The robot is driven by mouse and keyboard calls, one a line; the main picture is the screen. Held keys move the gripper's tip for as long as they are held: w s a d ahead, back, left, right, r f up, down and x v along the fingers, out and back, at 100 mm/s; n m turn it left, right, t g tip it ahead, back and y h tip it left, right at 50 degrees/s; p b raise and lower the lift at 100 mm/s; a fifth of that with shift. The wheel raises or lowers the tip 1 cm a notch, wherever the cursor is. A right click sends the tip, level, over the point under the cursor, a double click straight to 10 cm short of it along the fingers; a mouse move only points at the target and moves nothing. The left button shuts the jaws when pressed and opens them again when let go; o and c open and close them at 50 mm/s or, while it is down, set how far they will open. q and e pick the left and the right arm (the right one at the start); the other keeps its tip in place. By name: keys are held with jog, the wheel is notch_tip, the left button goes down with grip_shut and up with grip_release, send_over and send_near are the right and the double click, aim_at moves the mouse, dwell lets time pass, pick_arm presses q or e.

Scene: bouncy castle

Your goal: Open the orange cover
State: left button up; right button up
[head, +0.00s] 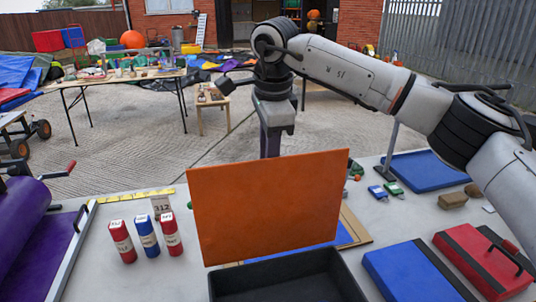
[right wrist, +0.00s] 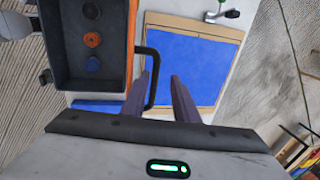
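The orange cover (head: 268,205) stands upright at the back edge of the dark open box (head: 290,275). In the right wrist view the cover shows edge-on as a thin orange strip (right wrist: 131,35), with a black handle (right wrist: 154,68) on its far face. My right gripper (head: 270,145) is behind the cover, and its lower part is hidden by it in the head view. In the right wrist view its two fingers (right wrist: 160,88) are apart, with the handle's bar between them, nearer the left finger. Contact cannot be told. My left gripper is not in view.
A blue panel on a wooden board (right wrist: 187,70) lies behind the cover. Red and blue bottles (head: 147,237) stand left, a blue case (head: 415,272) and red case (head: 483,262) right.

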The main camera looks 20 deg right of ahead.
jog(key=shift+r, duration=0.1)
notch_tip(320, 180, up, 10)
jog(key=s, duration=0.2)
jog(key=shift+a+b, duration=0.15)
jog(key=shift+b, duration=0.2)
